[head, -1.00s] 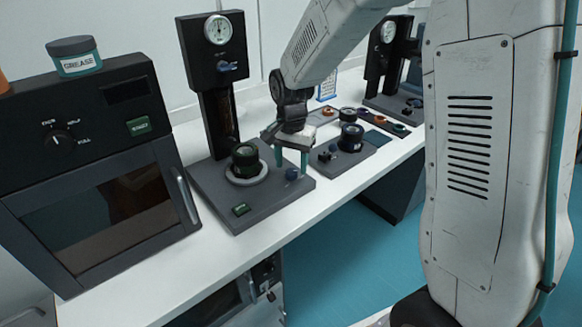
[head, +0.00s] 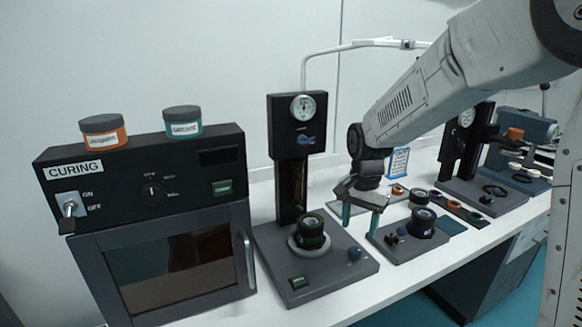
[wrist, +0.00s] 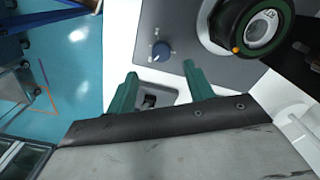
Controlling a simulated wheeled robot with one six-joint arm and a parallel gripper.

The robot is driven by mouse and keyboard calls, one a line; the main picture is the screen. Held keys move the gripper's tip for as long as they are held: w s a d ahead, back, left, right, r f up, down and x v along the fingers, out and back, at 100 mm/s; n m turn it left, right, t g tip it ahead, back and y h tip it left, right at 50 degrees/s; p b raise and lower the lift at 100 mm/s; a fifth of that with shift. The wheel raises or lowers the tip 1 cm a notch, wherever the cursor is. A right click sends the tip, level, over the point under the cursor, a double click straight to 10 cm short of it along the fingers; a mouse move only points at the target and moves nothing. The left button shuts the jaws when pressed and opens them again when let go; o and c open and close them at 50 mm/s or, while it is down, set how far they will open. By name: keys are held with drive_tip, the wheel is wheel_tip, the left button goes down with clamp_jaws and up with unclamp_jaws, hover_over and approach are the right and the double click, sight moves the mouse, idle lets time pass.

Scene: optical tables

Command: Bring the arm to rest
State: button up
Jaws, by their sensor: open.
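My gripper (head: 361,217) has two green fingers and hangs from my white arm above the bench, near the right front corner of the press base. The fingers are apart with nothing between them. In the wrist view my gripper (wrist: 158,85) points toward the bench's front edge, and the blue knob (wrist: 161,51) of the base lies just beyond the fingers. A green-ringed lens holder (head: 311,232) stands on the round plate of the press base, to the left of the gripper. It also shows at the top of the wrist view (wrist: 253,27).
A curing oven (head: 170,250) with two jars on top stands at the left. The gauge column (head: 297,140) rises behind the lens holder. Right of the gripper are a small fixture (head: 422,222), several coloured rings and a second press (head: 465,150). Blue floor (wrist: 60,60) is clear in front.

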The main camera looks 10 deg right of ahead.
drive_tip(key=s+d+r+n, duration=0.1)
drive_tip(key=s+r+n, duration=0.2)
drive_tip(key=s, duration=0.7)
drive_tip(key=s+d+r+n+t, duration=0.1)
drive_tip(key=s+r+n, duration=0.1)
drive_tip(key=s, duration=0.8)
drive_tip(key=s+d+r+n, duration=0.1)
drive_tip(key=s+r+n, duration=0.2)
drive_tip(key=s, duration=0.6)
wheel_tip(320, 180, up, 2)
drive_tip(key=shift+s+n, duration=0.3)
drive_tip(key=shift+s, duration=0.1)
